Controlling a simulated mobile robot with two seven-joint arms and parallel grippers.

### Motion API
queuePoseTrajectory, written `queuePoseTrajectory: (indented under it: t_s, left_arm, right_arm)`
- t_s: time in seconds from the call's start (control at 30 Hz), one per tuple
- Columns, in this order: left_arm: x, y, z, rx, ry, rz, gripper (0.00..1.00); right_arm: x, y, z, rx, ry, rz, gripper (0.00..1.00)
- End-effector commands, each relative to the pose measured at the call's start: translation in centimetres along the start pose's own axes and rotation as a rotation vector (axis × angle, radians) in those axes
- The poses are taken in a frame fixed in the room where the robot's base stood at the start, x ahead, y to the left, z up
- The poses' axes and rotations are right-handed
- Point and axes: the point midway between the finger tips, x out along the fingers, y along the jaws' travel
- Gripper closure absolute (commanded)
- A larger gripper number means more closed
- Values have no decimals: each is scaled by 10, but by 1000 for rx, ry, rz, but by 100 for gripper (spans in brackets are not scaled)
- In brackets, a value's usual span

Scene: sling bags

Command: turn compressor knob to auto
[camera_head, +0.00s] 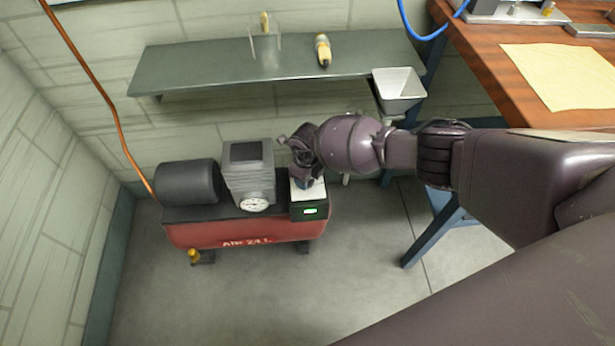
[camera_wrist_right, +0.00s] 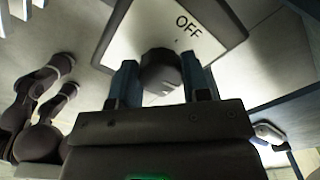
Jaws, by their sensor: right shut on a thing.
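The compressor (camera_head: 245,235) is a red tank on the floor marked "AIR 24L", with a dark motor cylinder, a grey pump and a white gauge on it. My right gripper (camera_head: 306,183) reaches down onto this top and hides the knob in the head view. In the right wrist view the dark round knob (camera_wrist_right: 160,70) sits between the two blue fingers of my right gripper (camera_wrist_right: 160,82), which are shut on it. The word "OFF" (camera_wrist_right: 188,25) shows on the pale plate beyond it.
A grey shelf (camera_head: 200,67) on the wall above holds a yellow-and-black tool (camera_head: 323,50). A wooden bench (camera_head: 480,60) with blue legs stands at the right. The floor before the compressor is clear.

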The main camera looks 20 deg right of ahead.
Motion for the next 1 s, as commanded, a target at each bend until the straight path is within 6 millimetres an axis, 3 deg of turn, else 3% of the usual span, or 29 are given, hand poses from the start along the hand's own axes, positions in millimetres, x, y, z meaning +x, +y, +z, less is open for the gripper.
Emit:
queuePoseTrajectory:
  t_s: [0.7,0.73,0.87,1.0]
  left_arm:
    - [1,0,1,-7,-5,0,57]
    - [1,0,0,-7,-4,0,57]
    - [1,0,0,-7,-2,0,57]
    - [0,0,-1,-7,0,0,57]
  right_arm:
    - [2,0,0,76,0,2,80]
    - [2,0,0,76,0,2,54]
    - [1,0,0,75,0,1,34]
    - [1,0,0,74,0,1,31]
